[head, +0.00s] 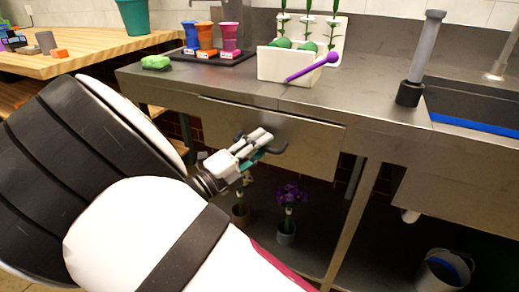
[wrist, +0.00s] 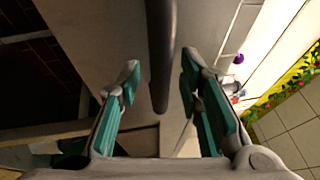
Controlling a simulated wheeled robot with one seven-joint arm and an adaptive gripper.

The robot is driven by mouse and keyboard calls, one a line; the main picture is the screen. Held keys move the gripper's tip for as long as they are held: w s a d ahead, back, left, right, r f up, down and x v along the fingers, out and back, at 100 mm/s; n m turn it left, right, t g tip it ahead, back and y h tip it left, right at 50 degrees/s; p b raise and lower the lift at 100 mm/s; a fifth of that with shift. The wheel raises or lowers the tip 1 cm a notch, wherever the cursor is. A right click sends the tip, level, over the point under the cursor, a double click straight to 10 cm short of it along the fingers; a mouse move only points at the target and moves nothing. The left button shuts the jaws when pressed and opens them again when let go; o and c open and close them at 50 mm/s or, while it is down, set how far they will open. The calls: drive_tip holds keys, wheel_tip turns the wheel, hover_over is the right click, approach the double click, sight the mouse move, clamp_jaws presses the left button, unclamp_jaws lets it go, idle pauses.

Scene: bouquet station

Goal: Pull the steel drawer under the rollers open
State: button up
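The steel drawer (head: 315,150) sits under the counter's front edge, and its front looks shut or nearly so. Its dark bar handle (head: 278,149) is partly hidden behind my gripper (head: 258,146) in the head view. In the wrist view the handle (wrist: 161,50) runs between the two teal-padded fingers of my gripper (wrist: 159,78). The fingers are apart, with a gap on both sides of the bar, and do not appear to touch it. The drawer front (wrist: 95,40) fills much of the background there.
On the steel counter (head: 215,78) stand a white bin (head: 285,67) with green balls and a purple stick, coloured cups (head: 206,37), a green sponge (head: 156,62) and a grey upright cylinder (head: 424,55). Potted purple flowers (head: 289,196) stand below the drawer; a bucket (head: 443,272) is lower right.

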drive_tip(key=shift+d, duration=0.1)
clamp_jaws()
